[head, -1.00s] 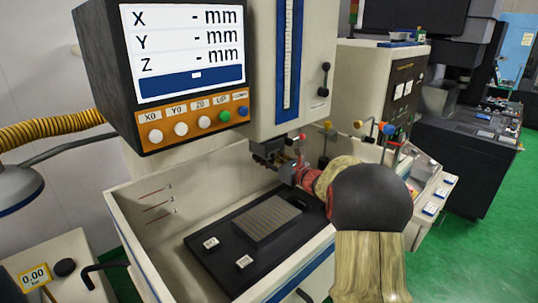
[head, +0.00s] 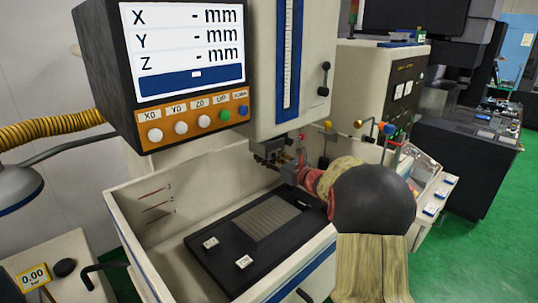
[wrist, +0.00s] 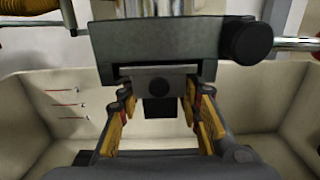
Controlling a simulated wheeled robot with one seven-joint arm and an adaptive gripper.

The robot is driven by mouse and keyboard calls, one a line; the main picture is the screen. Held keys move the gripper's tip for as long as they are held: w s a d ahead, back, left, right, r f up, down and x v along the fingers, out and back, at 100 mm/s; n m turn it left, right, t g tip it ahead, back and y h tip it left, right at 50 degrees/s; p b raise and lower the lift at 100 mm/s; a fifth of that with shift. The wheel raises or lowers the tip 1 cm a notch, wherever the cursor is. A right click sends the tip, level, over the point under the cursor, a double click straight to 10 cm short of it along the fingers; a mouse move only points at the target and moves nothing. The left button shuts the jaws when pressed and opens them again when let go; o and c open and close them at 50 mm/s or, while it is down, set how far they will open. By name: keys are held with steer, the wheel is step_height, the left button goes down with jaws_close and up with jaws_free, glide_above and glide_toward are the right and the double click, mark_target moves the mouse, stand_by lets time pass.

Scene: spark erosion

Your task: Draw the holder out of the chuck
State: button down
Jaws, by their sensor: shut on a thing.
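In the wrist view the chuck (wrist: 155,38) is a dark grey block across the top, with a round black knob (wrist: 247,40) at its right. The holder (wrist: 133,77) is a grey block with a dark round spot, directly below the chuck. A black square piece (wrist: 159,108) hangs under it. My gripper (wrist: 158,93) is shut on the holder, with yellow-padded fingers at its left and right sides. I cannot tell whether holder and chuck still touch. In the head view the chuck (head: 268,147) is small, and my gripper (head: 291,166) is beside it, its fingertips unclear.
Below is the machine's tank with pale walls (head: 128,228), holding a black plate with a ribbed block (head: 268,220) and two small labelled blocks. The display box (head: 180,60) hangs at the upper left.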

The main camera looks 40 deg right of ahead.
mark_target(272, 159)
steer(key=shift+s+d+b, duration=0.15)
steer(key=shift+s+b, duration=0.15)
steer(key=shift+s, duration=1.3)
stand_by(0.5)
steer(key=s, duration=1)
steer(key=shift+d, duration=0.4)
stand_by(1.5)
